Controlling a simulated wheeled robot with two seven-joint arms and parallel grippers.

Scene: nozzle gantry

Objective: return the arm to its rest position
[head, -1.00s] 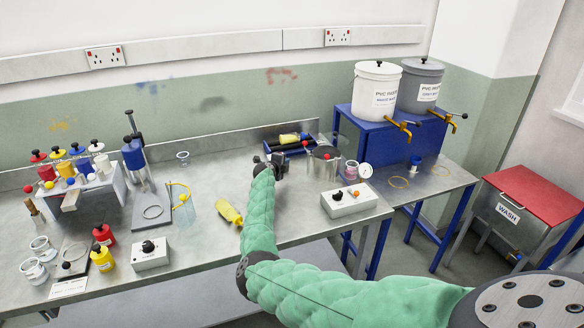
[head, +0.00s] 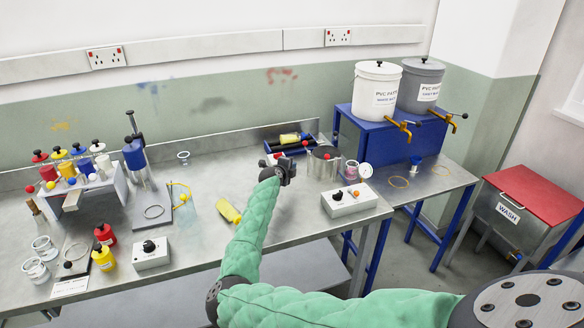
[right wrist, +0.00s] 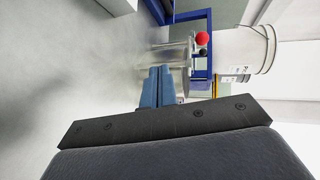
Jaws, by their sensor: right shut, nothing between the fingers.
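My right arm in its green sleeve reaches in from the lower right in the head view. My right gripper (head: 284,167) is above the steel bench (head: 215,185), left of the metal pot (head: 323,163). In the right wrist view its two blue fingers (right wrist: 158,86) are together with nothing between them. Part of the gripper is hidden by its own wrist in the head view. My left gripper does not show.
A white control box (head: 349,200) stands right of the arm. A yellow object (head: 229,211) lies left of it. A blue rack (head: 289,144) lies behind the gripper. White (head: 376,88) and grey (head: 420,85) tubs stand at the back right. Bottles and jars fill the left side.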

